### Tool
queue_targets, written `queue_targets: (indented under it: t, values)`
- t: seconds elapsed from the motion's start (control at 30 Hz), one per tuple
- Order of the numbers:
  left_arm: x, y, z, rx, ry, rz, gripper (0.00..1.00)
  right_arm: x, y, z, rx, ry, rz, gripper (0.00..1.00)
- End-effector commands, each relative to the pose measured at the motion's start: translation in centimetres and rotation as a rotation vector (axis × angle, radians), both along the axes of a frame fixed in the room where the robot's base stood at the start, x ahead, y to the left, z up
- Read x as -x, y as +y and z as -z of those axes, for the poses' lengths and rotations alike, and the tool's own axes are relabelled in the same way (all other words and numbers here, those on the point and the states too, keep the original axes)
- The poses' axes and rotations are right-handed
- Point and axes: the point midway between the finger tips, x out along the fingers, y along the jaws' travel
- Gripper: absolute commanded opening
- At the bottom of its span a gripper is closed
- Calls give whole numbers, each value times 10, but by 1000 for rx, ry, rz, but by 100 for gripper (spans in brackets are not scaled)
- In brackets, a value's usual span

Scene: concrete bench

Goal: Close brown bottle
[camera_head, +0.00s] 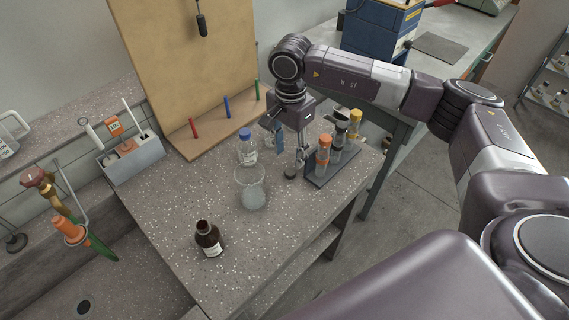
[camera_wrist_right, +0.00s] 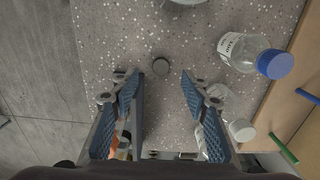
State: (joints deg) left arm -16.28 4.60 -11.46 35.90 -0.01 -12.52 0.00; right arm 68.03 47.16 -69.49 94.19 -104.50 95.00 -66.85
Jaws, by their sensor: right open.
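The brown bottle (camera_head: 209,240) stands upright near the front left of the bench, with a white label; its neck shows no cap. A small dark round cap (camera_head: 291,173) lies on the bench beside the rack. It also shows in the right wrist view (camera_wrist_right: 161,67), ahead of and between the fingertips. My right gripper (camera_head: 290,149) points down above the cap, open and empty; its blue-padded fingers show in the right wrist view (camera_wrist_right: 158,88). The brown bottle is not in the right wrist view. My left gripper is not in view.
A glass beaker (camera_head: 252,190) stands between the bottle and my right gripper. Behind it is a clear blue-capped bottle (camera_head: 247,148). A rack with capped tubes (camera_head: 325,177) is close to the gripper's right. A wooden board (camera_head: 190,70) stands behind. The bench front is clear.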

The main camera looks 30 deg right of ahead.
Motion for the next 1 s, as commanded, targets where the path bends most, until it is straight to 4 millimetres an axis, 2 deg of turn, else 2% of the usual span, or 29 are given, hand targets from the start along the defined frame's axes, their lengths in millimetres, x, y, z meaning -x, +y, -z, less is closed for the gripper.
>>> queue_targets:
  t: [0.27,0.37,0.57,0.77,0.87,1.0]
  values:
    - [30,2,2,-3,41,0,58,0,0,0,-1,0,0,42]
    - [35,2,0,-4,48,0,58,1,0,6,-1,4,0,42]
    - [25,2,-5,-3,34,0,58,0,0,25,-1,1,0,42]
    - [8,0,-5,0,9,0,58,-1,0,26,-1,-1,0,42]
    - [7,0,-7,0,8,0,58,-1,0,28,-1,1,1,42]
    - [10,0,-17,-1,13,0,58,-5,-3,43,0,5,1,42]
